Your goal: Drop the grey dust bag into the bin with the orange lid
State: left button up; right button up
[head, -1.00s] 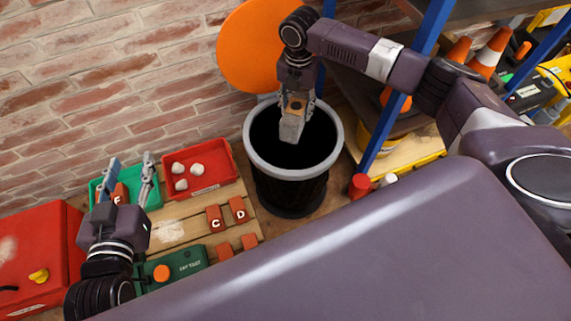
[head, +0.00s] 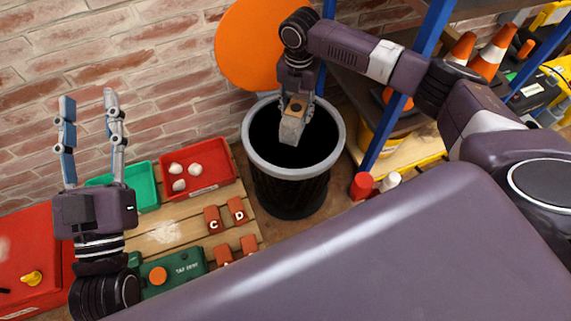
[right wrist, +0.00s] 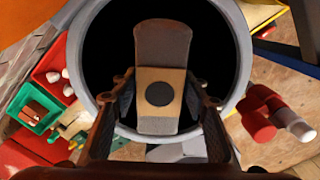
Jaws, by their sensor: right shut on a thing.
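The grey dust bag (head: 291,129) with its tan collar hangs from my right gripper (head: 297,104), which is shut on it. In the right wrist view the bag (right wrist: 162,45) shows between the fingers, its collar marked by a dark round spot. The bin (head: 252,146) is black with a grey rim, and its mouth is open below the bag. The rim (right wrist: 85,77) rings the bag in the right wrist view. The orange lid (head: 250,45) stands raised behind the bin. My left gripper (head: 88,103) is open and empty, in front of the brick wall.
A wooden pallet top (head: 168,238) holds a red tray (head: 212,186) with white lumps, a green tray (head: 147,187), lettered red blocks (head: 213,220) and a green box (head: 186,266). A blue shelf post (head: 385,133) stands right of the bin.

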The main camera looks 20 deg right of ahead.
jog(key=shift+f+b, duration=0.2)
jog(key=shift+b, duration=0.15)
pick_arm(q)
jog(key=r, duration=0.1)
jog(key=s+r+t, duration=0.2)
jog(key=shift+r+h, duration=0.3)
jog(key=shift+r, duration=0.1)
pick_arm(e)
jog(key=o, duration=1.6)
jog(key=shift+c, duration=0.2)
jog(key=shift+o, duration=0.5)
jog(key=shift+f, duration=0.1)
notch_tip(320, 180, up, 12)
